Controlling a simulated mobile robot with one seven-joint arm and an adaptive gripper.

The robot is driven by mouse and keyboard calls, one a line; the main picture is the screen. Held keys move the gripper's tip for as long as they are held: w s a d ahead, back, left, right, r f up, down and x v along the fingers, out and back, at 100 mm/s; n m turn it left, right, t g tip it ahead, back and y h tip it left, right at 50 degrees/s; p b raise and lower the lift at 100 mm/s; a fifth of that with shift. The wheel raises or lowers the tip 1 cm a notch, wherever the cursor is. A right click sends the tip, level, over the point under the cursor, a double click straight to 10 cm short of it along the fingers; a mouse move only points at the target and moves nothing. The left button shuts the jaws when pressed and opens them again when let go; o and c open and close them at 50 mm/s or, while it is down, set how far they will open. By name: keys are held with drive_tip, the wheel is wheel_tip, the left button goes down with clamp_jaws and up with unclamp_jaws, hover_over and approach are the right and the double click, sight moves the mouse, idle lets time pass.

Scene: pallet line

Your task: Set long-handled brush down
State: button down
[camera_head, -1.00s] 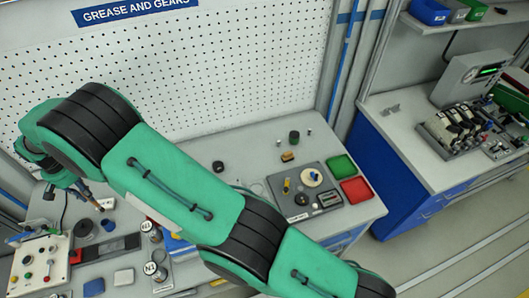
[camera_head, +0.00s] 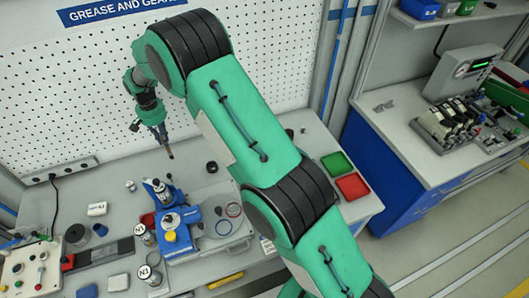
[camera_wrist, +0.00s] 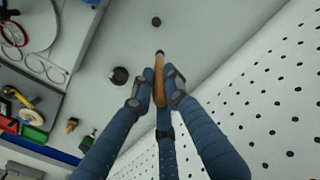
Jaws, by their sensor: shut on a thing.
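The long-handled brush is in my gripper (camera_head: 162,137), which is shut on it. In the wrist view the brush (camera_wrist: 159,82) shows as an orange-brown shaft with a dark tip, between the blue fingers of my gripper (camera_wrist: 160,90). The tip points away from the wrist. In the head view the brush's end (camera_head: 169,153) points down, near the back of the grey workbench. It appears to be above the bench top, but I cannot tell the exact gap. The part of the brush inside the fingers is hidden.
A white pegboard (camera_head: 90,90) stands behind the bench. A small black cylinder (camera_head: 212,167) stands right of the brush. A blue device (camera_head: 172,222) and a tray with rings (camera_head: 225,228) are in front. The bench top around the brush tip looks clear.

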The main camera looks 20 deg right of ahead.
drive_tip(key=w+d+m, duration=0.2)
drive_tip(key=d+m, duration=0.1)
drive_tip(key=d, duration=1.5)
drive_tip(key=s+d+m+b, duration=0.1)
drive_tip(key=s+d, duration=0.3)
drive_tip(key=d, duration=0.9)
drive_tip(key=s+d+m+b, duration=0.1)
drive_tip(key=s+d+m, duration=0.3)
drive_tip(key=d, duration=1)
drive_tip(key=s+d+m+b, duration=0.1)
drive_tip(key=s+d, duration=0.3)
drive_tip(key=d, duration=0.9)
drive_tip(key=shift+d+f+m, duration=0.3)
drive_tip(key=shift+f+m, duration=0.05)
drive_tip(key=shift+m, duration=0.35)
drive_tip(key=shift+f, duration=0.1)
wheel_tip(320, 180, down, 6)
drive_tip(key=shift+f, duration=0.1)
drive_tip(key=shift+f, duration=1.95)
